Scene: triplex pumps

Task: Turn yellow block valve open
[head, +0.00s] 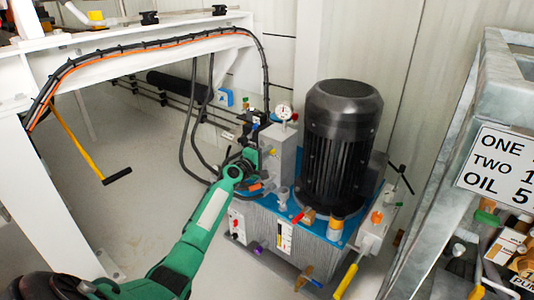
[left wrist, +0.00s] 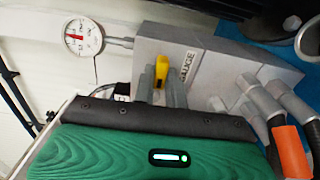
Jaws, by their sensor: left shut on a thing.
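The yellow block valve handle (left wrist: 161,70) stands on the face of a grey block (left wrist: 210,58) in the left wrist view. My left gripper (left wrist: 165,92) has its grey fingers on either side of the handle and is shut on it. The handle's lower part is hidden by the fingers. In the head view my left gripper (head: 252,160) reaches the left side of the grey block (head: 283,150), on the blue-topped pump unit. My right gripper is in neither view.
A black motor (head: 343,140) stands right of the block. A pressure gauge (head: 284,111) is above it and also shows in the wrist view (left wrist: 83,37). Hoses (head: 190,125) hang to the left. A metal frame with a sign (head: 497,165) is at right.

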